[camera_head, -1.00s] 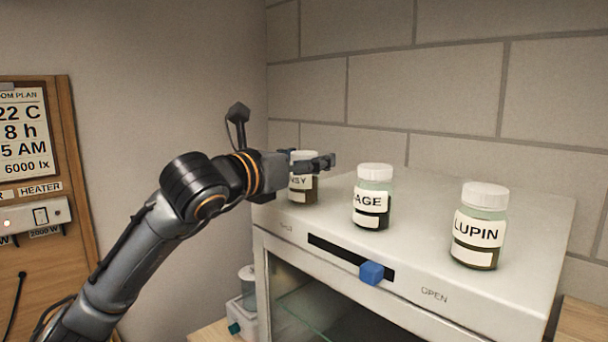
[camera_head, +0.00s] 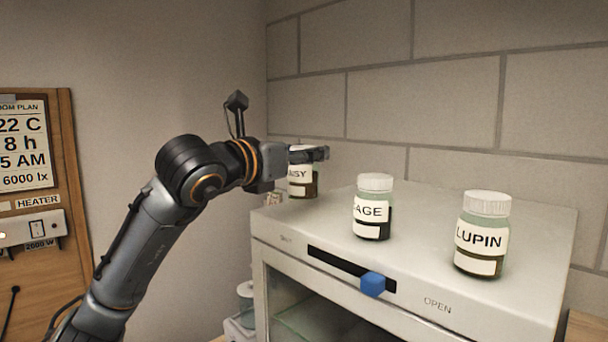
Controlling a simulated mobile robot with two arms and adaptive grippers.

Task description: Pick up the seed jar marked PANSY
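A small clear jar (camera_head: 302,186) with dark contents stands out at the left end of the row in the head view. Its white label is partly hidden; the letters I can make out end in "SY". My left gripper (camera_head: 310,154) is shut around the upper part of this jar, covering most of its lid. The jar is upright and appears a little above the cabinet top. My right gripper is not in view.
A jar reading "AGE" (camera_head: 373,210) and a LUPIN jar (camera_head: 482,238) stand on the white cabinet (camera_head: 420,268). The cabinet front has a blue slider knob (camera_head: 372,284). A block wall rises behind. A wooden board (camera_head: 62,120) hangs at left.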

